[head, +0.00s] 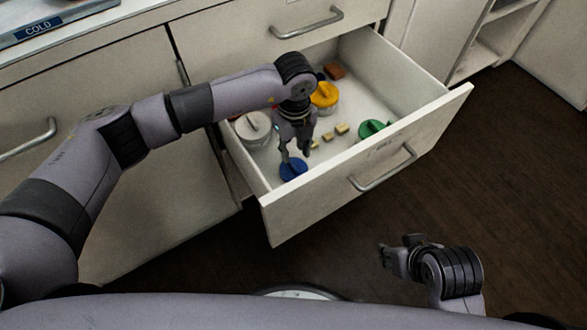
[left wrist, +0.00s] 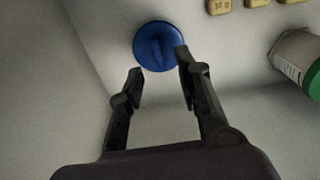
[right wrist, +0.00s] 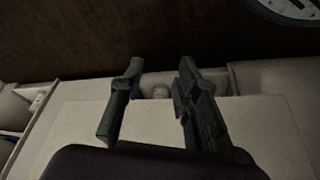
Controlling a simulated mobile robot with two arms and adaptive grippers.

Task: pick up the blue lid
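The blue lid (head: 293,169) is a round disc with a raised ridge across its top. It lies in the open drawer's near left corner in the head view. In the left wrist view the blue lid (left wrist: 157,46) is just beyond my left fingertips. My left gripper (head: 293,153) points down into the drawer, right by the lid. Its fingers (left wrist: 158,62) are apart with nothing held between them; whether the right finger touches the lid's edge I cannot tell. My right gripper (head: 385,257) is outside the drawer, low over the floor. Its fingers (right wrist: 156,72) are apart and empty.
The open drawer (head: 430,118) also holds a white-lidded jar (head: 253,126), a yellow-lidded jar (head: 325,96), a green-lidded jar (head: 372,130), a brown block (head: 335,72) and small tan blocks (head: 341,128). Drawer walls stand close to my left gripper. The drawer's right side has bare floor.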

